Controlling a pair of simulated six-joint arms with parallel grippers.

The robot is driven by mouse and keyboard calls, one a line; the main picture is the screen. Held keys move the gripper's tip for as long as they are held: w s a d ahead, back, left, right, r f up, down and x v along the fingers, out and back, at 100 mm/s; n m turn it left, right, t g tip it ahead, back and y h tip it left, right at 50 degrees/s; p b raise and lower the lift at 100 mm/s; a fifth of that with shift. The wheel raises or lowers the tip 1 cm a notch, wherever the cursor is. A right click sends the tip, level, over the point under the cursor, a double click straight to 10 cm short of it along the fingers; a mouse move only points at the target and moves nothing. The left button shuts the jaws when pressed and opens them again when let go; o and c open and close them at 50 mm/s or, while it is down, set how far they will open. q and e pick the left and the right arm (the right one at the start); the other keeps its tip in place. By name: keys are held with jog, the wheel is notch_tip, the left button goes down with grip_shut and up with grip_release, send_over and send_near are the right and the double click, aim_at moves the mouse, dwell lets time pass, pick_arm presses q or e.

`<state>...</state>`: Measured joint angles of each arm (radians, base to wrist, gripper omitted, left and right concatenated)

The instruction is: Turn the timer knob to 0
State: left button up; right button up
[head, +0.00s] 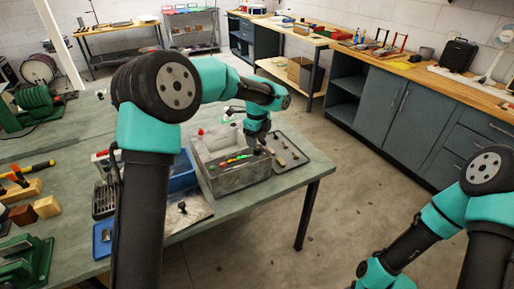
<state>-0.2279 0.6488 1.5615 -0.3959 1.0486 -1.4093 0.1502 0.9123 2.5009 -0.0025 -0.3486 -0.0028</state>
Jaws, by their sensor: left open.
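My left gripper (257,143) is open, at the right side of a grey box-shaped unit (236,182) on the bench. Its fingers are small and partly hidden, and I cannot tell whether they touch anything. A small black knob-like piece (182,207) stands on a pale metal plate at the front of the unit. It is apart from the gripper; I cannot tell whether it is the timer knob, and no dial marks are readable. My right arm shows at the lower right, with its gripper outside the picture.
Coloured items lie inside the grey unit. A dark tray (290,155) with small parts is to its right, and a blue bin (181,174) to its left. Green machines (36,105) and wooden blocks (47,207) occupy the left bench. Open floor lies right of the bench.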

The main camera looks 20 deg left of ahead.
aim_at(257, 151)
pick_arm(q)
jog(key=shift+f, duration=2.25)
jog(key=c, duration=0.9)
